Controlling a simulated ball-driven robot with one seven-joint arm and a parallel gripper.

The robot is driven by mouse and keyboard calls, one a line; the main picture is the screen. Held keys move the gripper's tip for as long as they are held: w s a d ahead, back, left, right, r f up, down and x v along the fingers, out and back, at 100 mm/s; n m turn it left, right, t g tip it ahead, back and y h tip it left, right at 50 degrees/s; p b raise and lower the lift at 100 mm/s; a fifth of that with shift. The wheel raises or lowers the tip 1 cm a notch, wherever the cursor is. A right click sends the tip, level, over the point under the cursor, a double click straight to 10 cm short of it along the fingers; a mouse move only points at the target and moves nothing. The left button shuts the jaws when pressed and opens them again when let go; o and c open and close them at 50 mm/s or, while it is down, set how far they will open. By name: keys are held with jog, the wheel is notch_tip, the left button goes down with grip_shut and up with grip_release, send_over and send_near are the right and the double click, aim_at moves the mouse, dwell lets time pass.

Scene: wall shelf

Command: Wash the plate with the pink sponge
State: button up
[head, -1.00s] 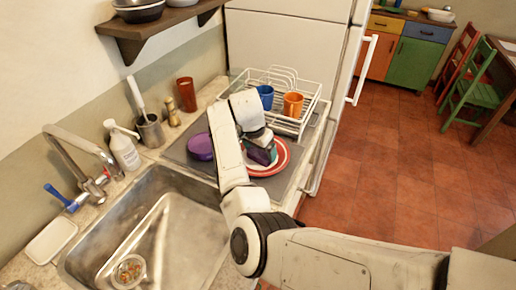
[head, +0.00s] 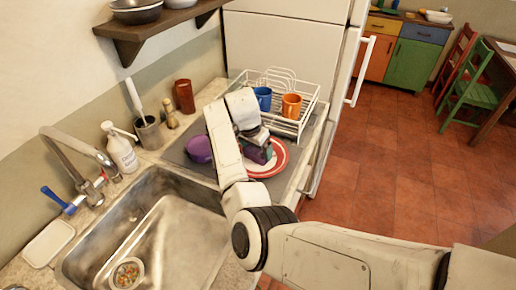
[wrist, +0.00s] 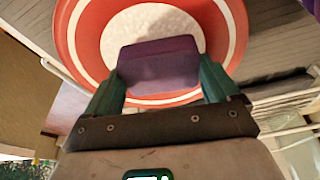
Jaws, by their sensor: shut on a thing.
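The plate (head: 280,160) is red with white rings and a pale centre. It lies on the grey mat beside the sink, and it fills the top of the wrist view (wrist: 228,22). My gripper (head: 258,148) is over the plate, shut on the sponge (wrist: 158,60), which looks dark purple-pink in this light. The green fingers hold it by its two ends in the wrist view. The sponge is over the plate's centre and lower part; I cannot tell whether it touches. My arm hides part of the plate's left side in the head view.
A purple bowl (head: 199,149) sits left of my arm. A white dish rack (head: 310,108) with a blue mug (head: 263,98) and an orange mug (head: 291,106) stands behind. The sink (head: 160,225), faucet (head: 75,150) and soap bottle (head: 121,150) are at left.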

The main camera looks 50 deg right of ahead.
jog(key=shift+a, duration=0.25)
jog(key=r+p, duration=0.6)
jog(key=r, duration=0.1)
jog(key=shift+s+d, duration=0.15)
jog(key=shift+s, duration=0.2)
dwell(0.6)
